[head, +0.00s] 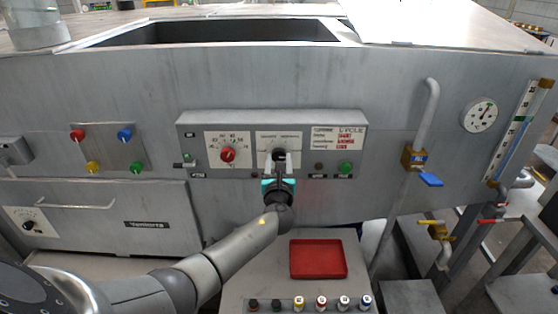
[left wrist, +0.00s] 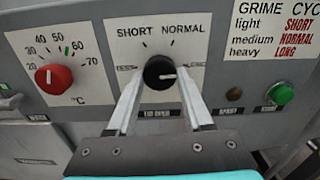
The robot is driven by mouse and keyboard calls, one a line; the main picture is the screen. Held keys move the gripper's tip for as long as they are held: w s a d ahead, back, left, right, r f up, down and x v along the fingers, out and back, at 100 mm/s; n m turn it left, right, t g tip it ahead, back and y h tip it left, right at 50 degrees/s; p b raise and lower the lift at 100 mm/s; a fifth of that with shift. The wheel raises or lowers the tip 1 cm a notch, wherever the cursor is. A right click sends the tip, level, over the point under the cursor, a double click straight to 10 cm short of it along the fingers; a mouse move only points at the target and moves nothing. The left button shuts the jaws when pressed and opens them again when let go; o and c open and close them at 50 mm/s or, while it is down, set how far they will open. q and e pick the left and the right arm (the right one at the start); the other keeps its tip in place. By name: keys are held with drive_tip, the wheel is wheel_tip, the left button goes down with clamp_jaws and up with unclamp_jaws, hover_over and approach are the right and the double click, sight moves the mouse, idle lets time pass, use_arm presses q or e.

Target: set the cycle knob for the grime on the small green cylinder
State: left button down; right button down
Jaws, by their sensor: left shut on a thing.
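The black cycle knob (left wrist: 157,72) is on a white plate marked SHORT and NORMAL above, with partly covered labels at either side. My left gripper (left wrist: 158,85) is shut on the knob, one finger on each side. In the head view, the left gripper (head: 279,172) reaches up to the panel and hides part of the knob. A chart (left wrist: 272,30) reads light SHORT, medium NORMAL, heavy LONG. No small green cylinder is visible. My right gripper is not in view.
A red temperature knob (left wrist: 54,78) is left of the cycle knob. A green button (left wrist: 280,94) is to the right. Below the panel, a red tray (head: 318,259) looks empty. A pipe with a blue-handled valve (head: 430,180) stands further right.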

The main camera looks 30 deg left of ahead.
use_arm(q)
drive_tip(key=shift+m, duration=0.4)
drive_tip(key=shift+c, duration=1.5)
unclamp_jaws()
drive_tip(key=shift+s+d+f, duration=0.1)
drive_tip(key=shift+s+d, duration=0.25)
drive_tip(key=shift+s, duration=0.15)
drive_tip(key=v, duration=1.4)
drive_tip(key=shift+b, duration=0.4)
